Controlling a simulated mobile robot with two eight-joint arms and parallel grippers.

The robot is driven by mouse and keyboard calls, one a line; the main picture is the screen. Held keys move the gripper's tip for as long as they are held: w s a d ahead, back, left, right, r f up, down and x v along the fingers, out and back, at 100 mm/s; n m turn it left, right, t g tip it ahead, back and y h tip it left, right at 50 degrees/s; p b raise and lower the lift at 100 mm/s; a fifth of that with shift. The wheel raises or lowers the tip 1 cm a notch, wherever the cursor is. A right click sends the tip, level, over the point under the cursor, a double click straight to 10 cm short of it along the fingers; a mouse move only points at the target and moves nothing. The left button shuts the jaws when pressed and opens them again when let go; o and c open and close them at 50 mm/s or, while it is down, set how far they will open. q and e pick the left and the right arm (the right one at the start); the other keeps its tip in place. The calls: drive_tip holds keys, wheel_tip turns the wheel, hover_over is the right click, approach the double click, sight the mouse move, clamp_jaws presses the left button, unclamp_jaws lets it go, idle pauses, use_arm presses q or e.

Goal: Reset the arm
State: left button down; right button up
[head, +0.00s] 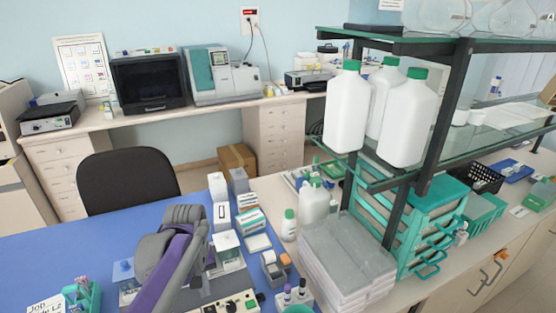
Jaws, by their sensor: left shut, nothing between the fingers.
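My left arm comes in from the bottom left, grey and purple, and bends over the blue table (55,245). My left gripper (207,262) is shut and holds nothing. It is beyond the arm's bend, above a grey staining area, and is partly hidden by my own arm. My right gripper is not in view.
Small boxes (250,221) and a tape dispenser (272,268) stand right of my left arm. A teal rack (83,298) is at bottom left. A glass shelf (480,140) with white bottles (347,105) rises at right. A black chair (125,180) stands behind the table.

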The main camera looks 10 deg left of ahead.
use_arm(q)
drive_tip(key=s+d+f+m+t, duration=0.1)
drive_tip(key=s+d+m+t, duration=0.1)
drive_tip(key=s, duration=0.2)
drive_tip(key=s+d+f+m+t, duration=0.2)
drive_tip(key=s, duration=0.3)
drive_tip(key=s+d+f+m+t, duration=0.1)
drive_tip(key=s+d+f+m, duration=0.1)
drive_tip(key=s, duration=0.2)
drive_tip(key=shift+s+d+t, duration=0.25)
drive_tip(key=shift+d+t, duration=0.05)
drive_tip(key=shift+t, duration=0.1)
